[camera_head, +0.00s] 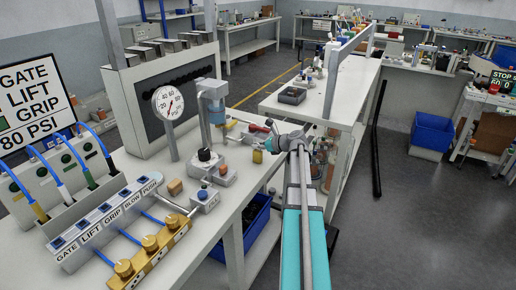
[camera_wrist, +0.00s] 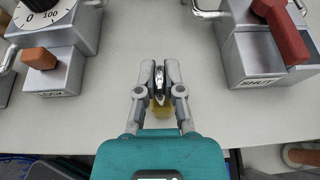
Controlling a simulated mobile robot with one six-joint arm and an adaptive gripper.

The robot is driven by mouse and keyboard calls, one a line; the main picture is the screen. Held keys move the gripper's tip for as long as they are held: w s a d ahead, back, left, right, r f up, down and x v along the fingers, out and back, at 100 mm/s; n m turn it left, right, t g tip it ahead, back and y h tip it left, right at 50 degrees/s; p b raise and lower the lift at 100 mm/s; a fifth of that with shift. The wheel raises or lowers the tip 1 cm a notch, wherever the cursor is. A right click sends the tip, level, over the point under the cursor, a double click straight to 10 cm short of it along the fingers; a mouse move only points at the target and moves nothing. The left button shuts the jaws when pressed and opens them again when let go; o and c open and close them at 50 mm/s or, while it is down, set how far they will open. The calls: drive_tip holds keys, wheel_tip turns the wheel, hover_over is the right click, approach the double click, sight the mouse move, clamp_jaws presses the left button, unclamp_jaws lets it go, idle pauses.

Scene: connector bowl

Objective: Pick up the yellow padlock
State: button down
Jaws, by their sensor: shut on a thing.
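The yellow padlock (camera_head: 257,157) is at the front edge area of the white workbench, left of my arm's end in the head view. In the wrist view its yellow body (camera_wrist: 160,108) shows between and below my fingers, with a shiny metal part, apparently its shackle, between the fingertips. My gripper (camera_wrist: 160,75) is shut on the padlock at that upper part. My fingers and the teal gripper body hide part of it. I cannot tell whether the padlock touches the bench or hangs just above it.
In the wrist view, a grey block with an orange knob (camera_wrist: 40,58) stands left and a grey block with a red handle (camera_wrist: 280,30) stands right, both close. A pressure gauge (camera_head: 168,102) stands behind. A blue bin (camera_head: 251,222) sits below the bench.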

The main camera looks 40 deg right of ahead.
drive_tip(key=shift+r+p, duration=1.35)
drive_tip(key=shift+r, duration=0.05)
drive_tip(key=s+a+r+p, duration=0.1)
drive_tip(key=s+r+p, duration=0.9)
drive_tip(key=s, duration=0.4)
drive_tip(key=shift+a, duration=0.15)
drive_tip(key=shift+s, duration=0.1)
